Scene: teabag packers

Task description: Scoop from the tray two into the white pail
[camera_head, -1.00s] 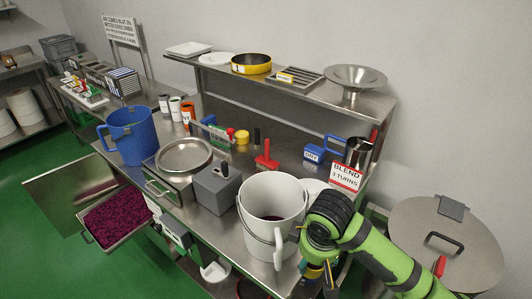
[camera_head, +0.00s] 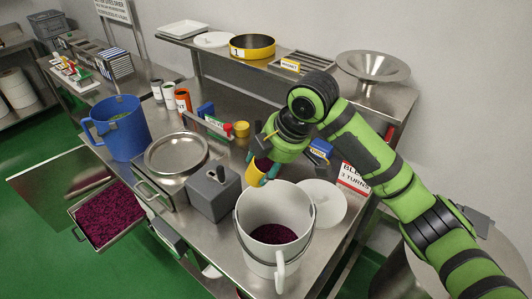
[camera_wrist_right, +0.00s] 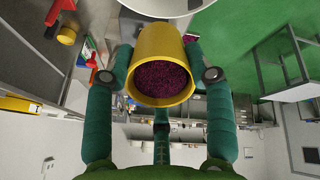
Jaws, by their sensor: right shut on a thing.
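The white pail (camera_head: 262,258) stands at the front of the steel table with dark purple loose material inside; its rim shows at the top of the right wrist view (camera_wrist_right: 165,8). My right gripper (camera_head: 262,172) is just behind the pail, above the table. It is shut on a yellow scoop (camera_head: 255,175). The right wrist view shows the scoop (camera_wrist_right: 160,45) between both fingers, holding purple material. A tray (camera_head: 137,222) of the same purple material sits low at the left, pulled out beside the table. I cannot read a number on it. My left gripper is out of view.
A grey box (camera_head: 213,195), a round steel pan (camera_head: 178,152) and a blue jug (camera_head: 122,135) stand left of the pail. A white disc (camera_head: 325,205) lies right of it. A small yellow cup (camera_head: 241,129) stands behind. A raised shelf (camera_head: 310,85) runs along the back.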

